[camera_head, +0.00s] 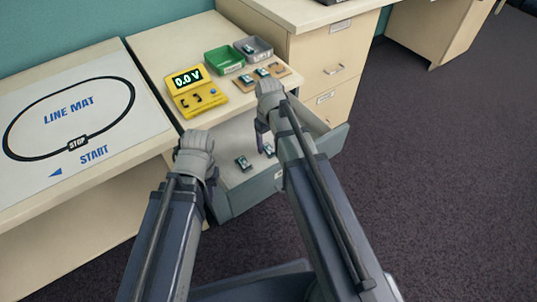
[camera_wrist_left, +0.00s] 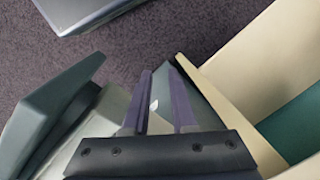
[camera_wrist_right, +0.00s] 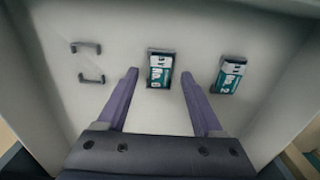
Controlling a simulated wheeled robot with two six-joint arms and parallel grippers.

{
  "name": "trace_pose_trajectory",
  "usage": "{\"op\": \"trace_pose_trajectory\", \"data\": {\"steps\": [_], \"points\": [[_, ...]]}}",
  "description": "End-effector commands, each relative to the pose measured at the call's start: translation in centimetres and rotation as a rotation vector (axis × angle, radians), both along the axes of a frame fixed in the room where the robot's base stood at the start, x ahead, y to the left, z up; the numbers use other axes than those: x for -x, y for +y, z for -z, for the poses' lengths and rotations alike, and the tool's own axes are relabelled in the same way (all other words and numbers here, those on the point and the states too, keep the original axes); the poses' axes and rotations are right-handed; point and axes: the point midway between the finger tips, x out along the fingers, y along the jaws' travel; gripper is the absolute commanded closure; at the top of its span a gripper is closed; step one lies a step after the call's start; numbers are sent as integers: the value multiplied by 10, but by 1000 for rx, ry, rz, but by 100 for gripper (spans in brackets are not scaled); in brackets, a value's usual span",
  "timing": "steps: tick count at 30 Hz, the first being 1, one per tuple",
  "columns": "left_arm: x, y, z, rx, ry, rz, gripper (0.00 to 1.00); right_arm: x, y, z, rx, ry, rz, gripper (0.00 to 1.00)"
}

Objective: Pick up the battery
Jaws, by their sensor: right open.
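Two teal-and-white batteries lie in the open drawer. One battery (camera_head: 242,163) (camera_wrist_right: 159,68) is centred ahead of my right fingers in the right wrist view; the other battery (camera_head: 268,150) (camera_wrist_right: 229,77) lies to its right. My right gripper (camera_head: 262,140) (camera_wrist_right: 159,75) is open and empty over the drawer, its fingertips on either side of the centred battery in that view. I cannot tell the height gap. My left gripper (camera_head: 212,178) (camera_wrist_left: 160,72) is open and empty at the drawer's left side. More batteries (camera_head: 247,78) lie on a board on the desk.
The drawer (camera_head: 333,138) stands pulled out, with two empty dark clips (camera_wrist_right: 88,47) on its floor. On the desk are a yellow meter (camera_head: 196,92) reading 0.0 V, a green tray (camera_head: 224,60) and a grey tray (camera_head: 262,56). A line mat (camera_head: 50,150) lies at left.

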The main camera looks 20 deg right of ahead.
Motion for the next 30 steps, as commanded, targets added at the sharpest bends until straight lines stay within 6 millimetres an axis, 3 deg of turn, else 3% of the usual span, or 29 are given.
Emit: {"op": "trace_pose_trajectory", "data": {"steps": [1, 3, 11, 30], "points": [[0, 0, 12, 0, 0, 0, 75, 0, 0, 12, 0, 0, 0, 32], [0, 0, 16, 0, 0, 0, 75, 0, 0, 16, 0, 0, 0, 32], [0, 0, 14, 0, 0, 0, 75, 0, 0, 14, 0, 0, 0, 32], [0, 0, 14, 0, 0, 0, 75, 0, 0, 14, 0, 0, 0, 100]]}}
